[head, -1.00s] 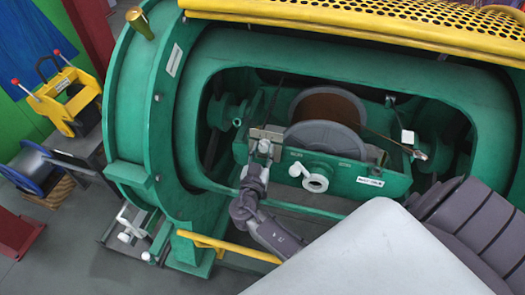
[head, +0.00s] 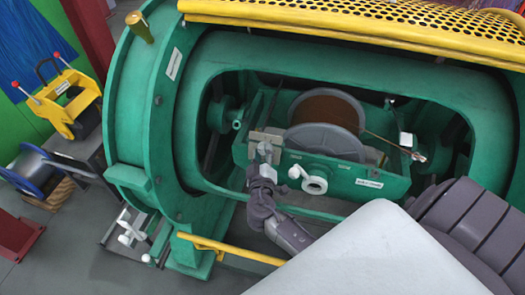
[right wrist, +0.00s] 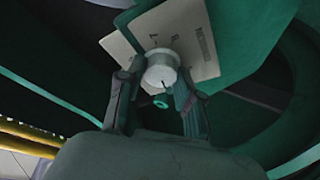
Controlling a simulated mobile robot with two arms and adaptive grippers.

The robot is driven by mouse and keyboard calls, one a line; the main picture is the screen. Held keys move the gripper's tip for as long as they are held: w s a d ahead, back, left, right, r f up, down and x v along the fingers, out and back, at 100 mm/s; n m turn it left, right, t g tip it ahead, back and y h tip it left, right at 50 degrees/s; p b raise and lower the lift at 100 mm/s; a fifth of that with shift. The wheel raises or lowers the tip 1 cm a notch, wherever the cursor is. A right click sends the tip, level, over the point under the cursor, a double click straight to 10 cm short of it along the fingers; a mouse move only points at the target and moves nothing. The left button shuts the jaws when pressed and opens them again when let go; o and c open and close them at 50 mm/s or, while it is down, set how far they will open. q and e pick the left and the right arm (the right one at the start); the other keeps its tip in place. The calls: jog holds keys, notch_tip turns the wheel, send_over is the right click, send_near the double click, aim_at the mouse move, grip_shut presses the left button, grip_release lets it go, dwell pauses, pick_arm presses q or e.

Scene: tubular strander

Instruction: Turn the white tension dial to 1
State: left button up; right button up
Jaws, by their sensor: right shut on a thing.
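In the head view my right gripper (head: 265,158) reaches up to the pale plate (head: 268,133) at the left end of the green cradle and mostly hides the dial. My left gripper is not in view.
The green cradle (head: 335,177) holds a grey-flanged spool (head: 325,143) inside the opening of the green tube. A white handwheel (head: 314,184) sits just right of my gripper. A yellow rail (head: 235,250) lies below, and a yellow perforated guard (head: 400,22) above.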

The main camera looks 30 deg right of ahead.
jog(key=n+y+p, duration=0.1)
jog(key=n+p, duration=0.1)
jog(key=n, duration=0.1)
jog(key=shift+r, duration=0.15)
jog(key=shift+n+g+p, duration=0.3)
jog(key=shift+n+p, duration=0.45)
jog(key=shift+n, duration=0.35)
jog(key=o, duration=1.2)
jog(key=shift+c, duration=0.2)
jog(key=v, duration=1.2)
jog(key=shift+s+d+y, duration=0.1)
jog(key=shift+s+y, duration=0.05)
jog(key=shift+y, duration=0.15)
